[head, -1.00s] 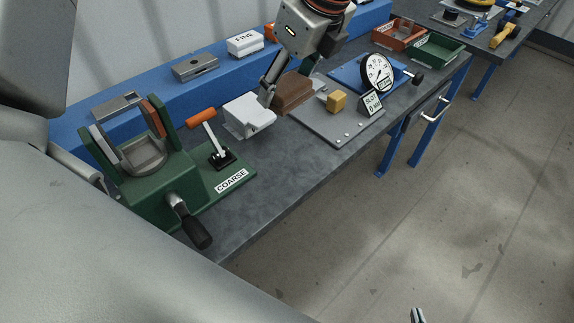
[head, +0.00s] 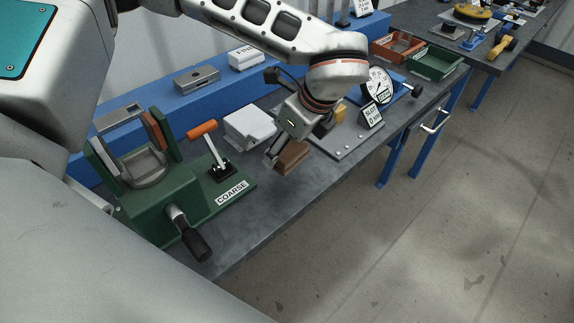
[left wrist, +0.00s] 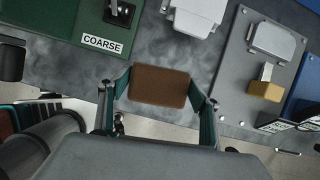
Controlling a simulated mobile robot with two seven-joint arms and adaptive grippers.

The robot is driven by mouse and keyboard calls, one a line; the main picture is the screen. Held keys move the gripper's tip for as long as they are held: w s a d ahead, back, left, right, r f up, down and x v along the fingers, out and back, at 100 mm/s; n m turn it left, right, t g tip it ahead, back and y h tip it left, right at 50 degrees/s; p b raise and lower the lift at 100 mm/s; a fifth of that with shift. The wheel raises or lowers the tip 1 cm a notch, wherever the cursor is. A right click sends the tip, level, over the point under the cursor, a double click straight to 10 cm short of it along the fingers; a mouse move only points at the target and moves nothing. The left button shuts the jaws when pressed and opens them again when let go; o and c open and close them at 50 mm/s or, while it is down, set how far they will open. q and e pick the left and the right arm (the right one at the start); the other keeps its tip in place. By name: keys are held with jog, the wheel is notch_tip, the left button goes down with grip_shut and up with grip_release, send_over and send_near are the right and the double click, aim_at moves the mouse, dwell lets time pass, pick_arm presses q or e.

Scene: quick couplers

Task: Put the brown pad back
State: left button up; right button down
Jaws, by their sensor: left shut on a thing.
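The brown pad (head: 293,158) is a flat rectangular block. My left gripper (head: 288,150) is shut on it and holds it near the bench's front edge, between the green COARSE fixture and the grey plate. The left wrist view shows the pad (left wrist: 160,86) between both fingers; I cannot tell how high it is above the bench. The green COARSE fixture (head: 172,208) has two upright jaws, one with an orange-brown face, a dark crank and an orange-handled lever. The grey plate (head: 345,143) is partly hidden by my left arm. My right gripper is not in view.
A white block (head: 249,126) stands between fixture and plate. A yellow block (head: 341,113), a dial gauge (head: 379,86) and a SLOT sign (head: 371,115) stand right of it. Red (head: 396,46) and green (head: 434,59) bins are beyond. A blue ledge runs along the back. Bench in front of the fixture lever is clear.

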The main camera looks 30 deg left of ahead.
aim_at(287, 177)
pick_arm(q)
jog(key=shift+f, duration=3.2)
jog(key=shift+f, duration=0.1)
jog(key=o, duration=1.2)
jog(key=shift+o, duration=0.2)
jog(key=v, duration=0.6)
jog(key=shift+w+d+r+b, duration=0.1)
jog(key=shift+w+r+b, duration=0.1)
jog(key=shift+r+b, duration=0.15)
jog(key=shift+s+d+r, duration=0.15)
jog(key=shift+d+r, duration=0.05)
jog(key=shift+r, duration=0.3)
